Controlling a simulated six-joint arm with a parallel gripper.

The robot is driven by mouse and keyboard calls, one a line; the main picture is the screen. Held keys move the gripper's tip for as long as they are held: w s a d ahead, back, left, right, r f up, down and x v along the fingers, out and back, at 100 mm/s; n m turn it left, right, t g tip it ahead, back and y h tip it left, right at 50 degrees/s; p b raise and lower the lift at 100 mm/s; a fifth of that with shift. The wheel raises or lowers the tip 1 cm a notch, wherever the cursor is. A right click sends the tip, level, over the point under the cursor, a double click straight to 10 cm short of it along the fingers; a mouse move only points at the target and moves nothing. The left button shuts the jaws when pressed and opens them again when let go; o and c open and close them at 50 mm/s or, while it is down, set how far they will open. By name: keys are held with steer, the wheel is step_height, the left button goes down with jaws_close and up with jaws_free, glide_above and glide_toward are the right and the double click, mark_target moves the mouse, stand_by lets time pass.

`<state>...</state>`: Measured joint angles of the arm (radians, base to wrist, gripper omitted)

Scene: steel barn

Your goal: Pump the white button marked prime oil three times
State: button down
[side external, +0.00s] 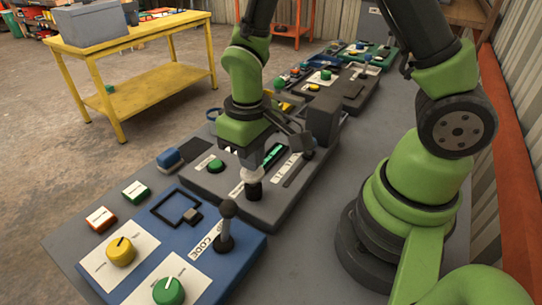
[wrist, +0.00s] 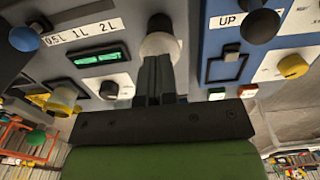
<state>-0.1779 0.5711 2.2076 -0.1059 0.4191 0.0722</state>
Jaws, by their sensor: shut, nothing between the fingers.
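The white button (side external: 252,175) stands on a black collar on the grey control panel (side external: 215,183) in the side view. It also shows in the wrist view (wrist: 160,44) as a pale round cap; I cannot read a prime oil label beside it. My gripper (side external: 251,160) points down over the white button in the side view. In the wrist view, my gripper's dark fingers (wrist: 158,62) are shut together with nothing between them. Their tips overlap the button's near edge. They are at or very close to it; I cannot tell whether they press it.
More panels line the bench behind.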

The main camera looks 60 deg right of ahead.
steer(key=shift+r, duration=2.6)
steer(key=shift+r, duration=0.2)
steer(key=s+d+r+m+t+y, duration=0.1)
steer(key=s+r+m+t+y, duration=0.1)
steer(key=s+r+m+t, duration=0.2)
steer(key=s+r+t, duration=0.3)
steer(key=s+r, duration=0.3)
steer(key=r, duration=0.4)
steer(key=shift+s+d+r, duration=0.35)
steer(key=shift+d+r, duration=0.05)
